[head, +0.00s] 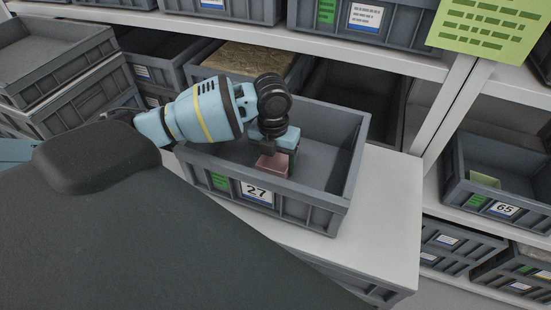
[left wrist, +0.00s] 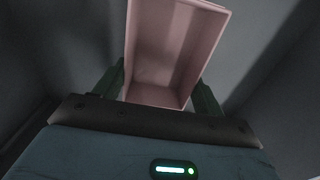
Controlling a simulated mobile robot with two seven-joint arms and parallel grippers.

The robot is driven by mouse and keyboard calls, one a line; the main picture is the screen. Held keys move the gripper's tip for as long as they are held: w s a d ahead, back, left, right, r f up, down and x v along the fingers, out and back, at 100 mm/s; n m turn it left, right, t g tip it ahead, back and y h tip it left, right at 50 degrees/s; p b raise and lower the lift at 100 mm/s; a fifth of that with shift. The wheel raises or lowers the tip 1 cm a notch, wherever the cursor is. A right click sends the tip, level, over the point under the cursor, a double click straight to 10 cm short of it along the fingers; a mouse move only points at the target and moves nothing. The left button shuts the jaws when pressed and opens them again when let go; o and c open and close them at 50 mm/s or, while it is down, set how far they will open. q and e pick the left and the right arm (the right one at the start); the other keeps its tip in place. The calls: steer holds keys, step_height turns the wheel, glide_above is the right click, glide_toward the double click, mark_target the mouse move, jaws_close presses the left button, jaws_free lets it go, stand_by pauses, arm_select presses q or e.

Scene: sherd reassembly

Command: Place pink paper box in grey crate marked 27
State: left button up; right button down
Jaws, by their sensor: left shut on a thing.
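The pink paper box (head: 272,166) is held by my left gripper (head: 274,158) inside the grey crate marked 27 (head: 325,212). In the left wrist view the box (left wrist: 172,60) shows its open inside, and the fingers of the left gripper (left wrist: 160,92) close on it from both sides. The box is near the crate's front wall, behind the 27 label. I cannot tell whether it touches the crate floor. The arm and gripper hide part of the crate's left side. My right gripper is not in view.
The crate stands on a white surface (head: 385,215) with bare room at its right. Shelves with more grey crates are behind. A crate marked 65 (head: 500,185) is at the right, and stacked crates (head: 60,75) are at the left.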

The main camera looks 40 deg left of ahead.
arm_select(q)
steer(key=shift+f, duration=0.25)
steer(key=o, duration=1)
steer(key=shift+c, duration=0.2)
steer(key=shift+r, duration=0.2)
step_height(320, 180, up, 12)
steer(key=shift+a+p, duration=0.15)
steer(key=shift+p, duration=0.2)
